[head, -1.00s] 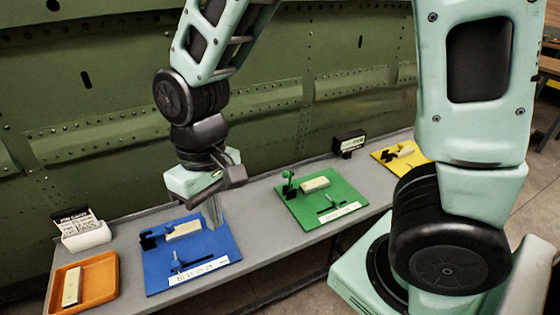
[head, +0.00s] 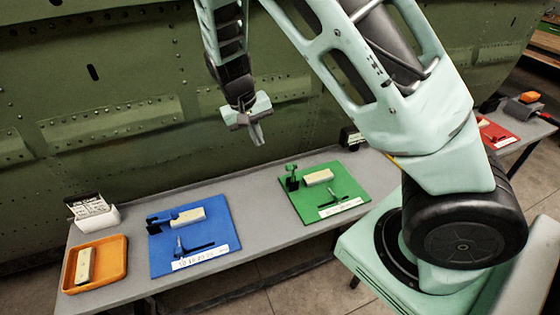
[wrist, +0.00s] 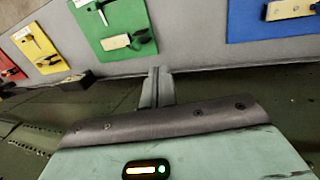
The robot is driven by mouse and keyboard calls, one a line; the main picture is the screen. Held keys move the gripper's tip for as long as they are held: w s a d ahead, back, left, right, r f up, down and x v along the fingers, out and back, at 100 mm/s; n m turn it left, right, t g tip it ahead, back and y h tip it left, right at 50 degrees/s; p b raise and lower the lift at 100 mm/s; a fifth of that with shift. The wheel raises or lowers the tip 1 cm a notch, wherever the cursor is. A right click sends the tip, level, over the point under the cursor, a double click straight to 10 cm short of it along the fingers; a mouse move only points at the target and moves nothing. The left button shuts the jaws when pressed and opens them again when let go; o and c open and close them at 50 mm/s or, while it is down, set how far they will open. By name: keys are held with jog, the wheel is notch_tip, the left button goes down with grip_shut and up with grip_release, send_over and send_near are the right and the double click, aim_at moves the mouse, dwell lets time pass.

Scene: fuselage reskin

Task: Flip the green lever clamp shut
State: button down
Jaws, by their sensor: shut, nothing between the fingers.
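The green board (head: 350,206) lies on the grey bench, with the green lever clamp (head: 292,176) at its back left corner, its lever standing up. A cream block (head: 319,177) sits on the board beside the clamp. In the wrist view the green board (wrist: 88,18) is at the upper left, with the block (wrist: 116,42) and a dark clamp part (wrist: 141,37) near its edge. My gripper (head: 259,140) is shut and empty, raised in the air left of and above the green board, touching nothing. Its fingers also show in the wrist view (wrist: 156,85).
The blue board (head: 222,248) with its block and clamp lies to the left. An orange tray (head: 121,271) and a card holder (head: 96,219) stand at the far left. The green fuselage panel (head: 130,150) rises behind the bench. A red board (head: 497,134) is at the right.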

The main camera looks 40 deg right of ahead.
jog(key=shift+f, duration=0.1)
jog(key=s+d+f+p, duration=0.2)
jog(key=d+f+p, duration=0.3)
jog(key=f, duration=0.5)
jog(key=shift+d+f, duration=0.4)
jog(key=shift+s+d+r+y+b, duration=0.15)
jog(key=shift+d+y+b, duration=0.35)
jog(key=shift+b, duration=0.4)
